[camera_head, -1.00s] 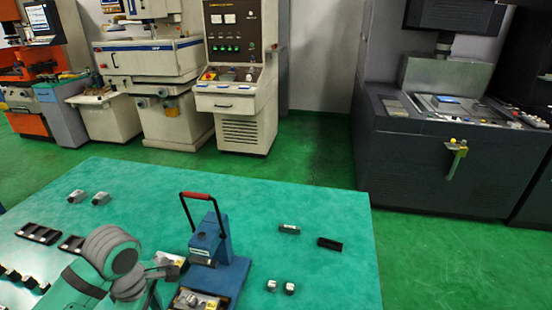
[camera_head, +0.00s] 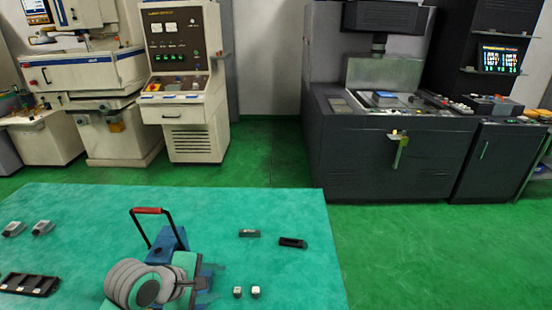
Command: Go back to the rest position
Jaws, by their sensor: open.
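My gripper (camera_head: 207,284) is at the lower middle of the view, small and dark, at the end of my grey and teal arm. It is over the green table (camera_head: 290,215), in front of the blue stand (camera_head: 168,243) with a red-handled lever (camera_head: 147,210). I see nothing held in it. My arm hides the lower part of the stand and what lies around its base.
Two small metal blocks (camera_head: 246,292) lie right of my gripper. A grey piece (camera_head: 249,233) and a black holder (camera_head: 292,242) lie behind them. Two grey blocks (camera_head: 28,228) and a black tray (camera_head: 30,285) are at left. Machines line the wall beyond open green floor.

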